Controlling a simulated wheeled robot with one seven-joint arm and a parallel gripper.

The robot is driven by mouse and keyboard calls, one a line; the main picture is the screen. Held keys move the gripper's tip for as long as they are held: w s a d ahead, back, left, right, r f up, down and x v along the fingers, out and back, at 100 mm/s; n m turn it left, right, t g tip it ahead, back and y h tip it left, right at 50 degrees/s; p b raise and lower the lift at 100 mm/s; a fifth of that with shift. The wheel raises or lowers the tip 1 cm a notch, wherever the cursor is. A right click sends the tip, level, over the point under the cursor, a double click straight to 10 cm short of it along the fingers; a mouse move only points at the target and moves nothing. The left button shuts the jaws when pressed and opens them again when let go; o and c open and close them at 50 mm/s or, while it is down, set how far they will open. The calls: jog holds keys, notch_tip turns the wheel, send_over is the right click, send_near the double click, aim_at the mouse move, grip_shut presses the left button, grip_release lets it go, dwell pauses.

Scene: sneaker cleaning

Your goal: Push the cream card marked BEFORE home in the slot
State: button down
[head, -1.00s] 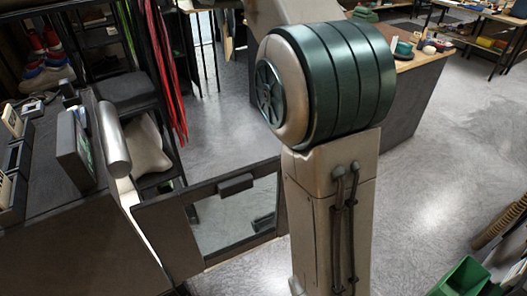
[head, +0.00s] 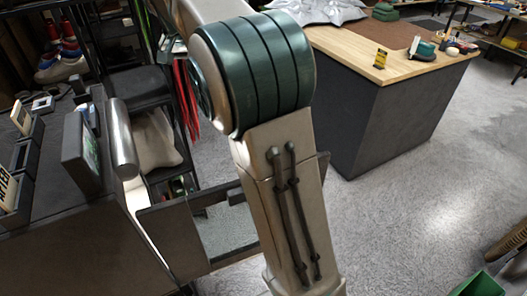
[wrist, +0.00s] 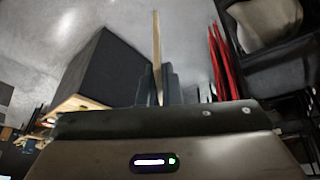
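My gripper (wrist: 157,88) shows in the wrist view as two dark fingers close together. A thin tan strip (wrist: 156,45) stands between them, seen edge-on; I cannot tell whether it is the card, as no lettering shows. In the head view my arm hides the gripper. A pale card with dark lettering (head: 8,190), cut by the picture's left edge, stands tilted in a dark holder; its word is not clearly readable. A second pale card (head: 21,117) stands in a dark holder behind it. I cannot tell which card is BEFORE.
The dark bench (head: 60,240) is at left, with a small upright screen (head: 81,152) and a silver cylinder (head: 123,138) near its edge. A wood-topped counter (head: 345,50) stands at back right. Red straps (head: 187,98) hang behind my arm.

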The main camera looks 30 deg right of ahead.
jog(key=s+d+f+m+g+h+p, duration=0.1)
jog(key=d+f+m+g, duration=0.1)
jog(key=f, duration=0.8)
jog(key=s+d+f+m+g+h+p, duration=0.1)
jog(key=s+f+m, duration=0.15)
jog(key=f, duration=0.75)
jog(key=s+d+f+m+g+p, duration=0.1)
jog(key=s+d+f+m+g, duration=0.3)
jog(key=s+f, duration=0.9)
jog(key=d+m, duration=0.2)
jog(key=d, duration=0.2)
jog(key=shift+s+f+m+g+y, duration=0.15)
jog(key=shift+f+m+g+y, duration=0.2)
jog(key=shift+g+y, duration=0.05)
jog(key=shift+r, duration=0.1)
jog(key=shift+s+a+f+b, duration=0.1)
jog(key=shift+s+f+b, duration=0.25)
jog(key=shift+f+b, duration=0.4)
jog(key=shift+s+f+b, duration=0.35)
jog(key=shift+f+b, duration=0.15)
jog(key=shift+f, duration=0.6)
jog(key=shift+s+a+f+b, duration=0.1)
jog(key=shift+s+f+b, duration=0.25)
jog(key=shift+f+b, duration=0.4)
